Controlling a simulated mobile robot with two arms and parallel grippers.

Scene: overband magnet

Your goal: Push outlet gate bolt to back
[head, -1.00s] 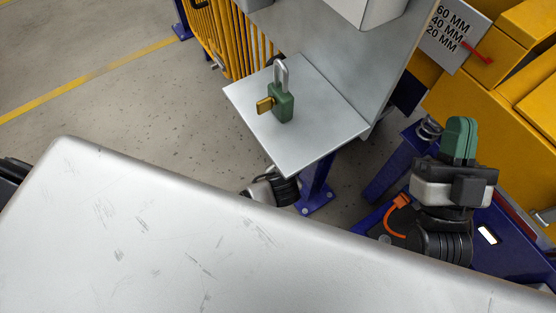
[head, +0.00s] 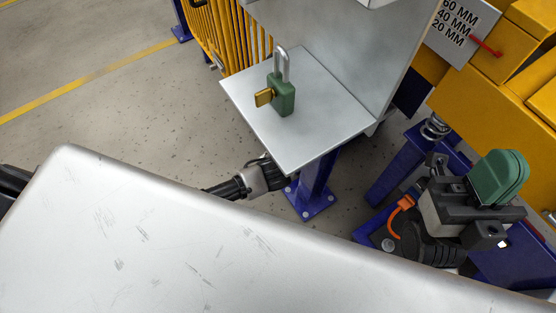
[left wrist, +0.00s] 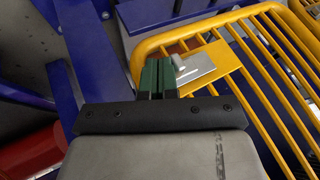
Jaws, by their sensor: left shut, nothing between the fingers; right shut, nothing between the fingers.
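In the left wrist view a silver plate with a small rounded grey piece (left wrist: 195,67), which looks like the gate bolt, sits on a yellow flat bar of the yellow barred gate (left wrist: 262,62). My left gripper (left wrist: 157,72) is shut and empty, its green fingertips just left of that piece. I cannot tell whether they touch it. In the head view my left arm reaches under the grey shelf, which hides its gripper. My right gripper (head: 499,177) is shut and empty at the right, with green fingers. The yellow gate also shows in the head view (head: 228,38).
A green padlock (head: 283,97) with a brass key stands on the grey shelf (head: 318,110). Blue posts (head: 315,185) stand below it. Yellow machinery (head: 495,95) and a sign are at the right. A red cylinder (left wrist: 32,150) shows lower left in the left wrist view.

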